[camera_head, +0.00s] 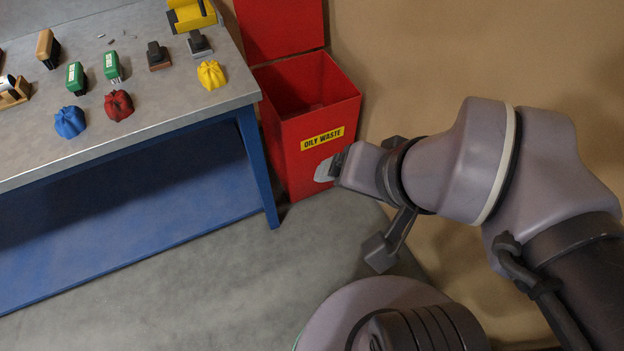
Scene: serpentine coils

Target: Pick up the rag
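Three crumpled cloths that look like rags lie on the grey bench top: a blue rag (70,122) at the front edge, a red rag (118,105) just right of it, and a yellow rag (211,74) near the right end. The task does not say which colour. My gripper (336,168) is in front of the red bin, right of the bench and well away from all three rags. Its fingers are seen at a poor angle, so I cannot tell whether it is open or shut. No rag shows at it.
The bench (150,120) has a blue frame and lower shelf. Green-and-white brushes (76,78), dark-handled blocks (158,56), a wooden-backed brush (47,48) and a yellow holder (190,14) stand near the rags. An open red bin (318,165) labelled OILY WASTE adjoins the bench.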

